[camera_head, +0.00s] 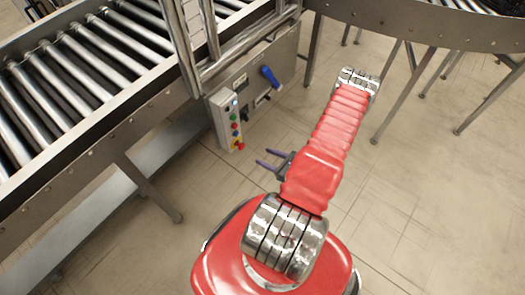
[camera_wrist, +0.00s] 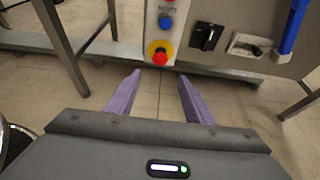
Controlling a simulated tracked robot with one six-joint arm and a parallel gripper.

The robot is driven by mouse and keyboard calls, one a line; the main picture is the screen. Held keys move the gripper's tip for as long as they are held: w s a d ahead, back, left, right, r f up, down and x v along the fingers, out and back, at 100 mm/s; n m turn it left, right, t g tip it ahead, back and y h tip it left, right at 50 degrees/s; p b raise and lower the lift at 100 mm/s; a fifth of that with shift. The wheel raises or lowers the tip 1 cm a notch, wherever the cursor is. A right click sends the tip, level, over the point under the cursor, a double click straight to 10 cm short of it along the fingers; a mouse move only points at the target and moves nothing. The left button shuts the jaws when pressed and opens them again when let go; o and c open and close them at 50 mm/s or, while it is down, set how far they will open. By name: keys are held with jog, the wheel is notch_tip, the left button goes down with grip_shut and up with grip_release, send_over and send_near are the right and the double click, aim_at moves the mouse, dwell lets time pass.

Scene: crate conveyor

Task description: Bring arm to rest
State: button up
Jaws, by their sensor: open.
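My gripper (camera_head: 270,161) shows in the head view to the left of my red arm, with its two purple fingers apart and nothing between them. In the wrist view my gripper (camera_wrist: 156,95) is also open, over bare tiled floor. My arm is folded, with one link reaching up and away and the gripper back near its lower end. The gripper is apart from the control box (camera_head: 228,122) and touches nothing that I can see.
A roller conveyor (camera_head: 80,128) on metal legs runs along the left. A curved conveyor (camera_head: 440,30) stands at the upper right. A control panel (camera_head: 268,75) with a blue handle (camera_wrist: 293,27) faces me. A red emergency button (camera_wrist: 160,57) sits ahead. The tiled floor (camera_head: 420,200) at right is clear.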

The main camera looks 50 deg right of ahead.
dwell(0.3)
jog(key=s+a+r+n+y, duration=0.15)
jog(key=a+y, duration=0.25)
jog(key=a, duration=0.4)
jog(key=a+r+n+g+h, duration=0.1)
jog(key=a+r+n+g, duration=0.35)
jog(key=r+n, duration=0.65)
jog(key=a+r+n+g+h, duration=0.1)
jog(key=a+r+n+g, duration=0.5)
jog(key=r, duration=0.9)
jog(key=a+r+n+g+h, duration=0.1)
jog(key=a+r+n+g, duration=0.15)
jog(key=r+n, duration=0.95)
jog(key=a+r+n+t, duration=0.2)
jog(key=a+r, duration=0.3)
jog(key=r, duration=0.3)
jog(key=a+r+n+t+h, duration=0.1)
jog(key=a+r+n+t, duration=0.2)
jog(key=a+r, duration=0.3)
notch_tip(320, 180, up, 2)
jog(key=shift+s+a+r, duration=0.2)
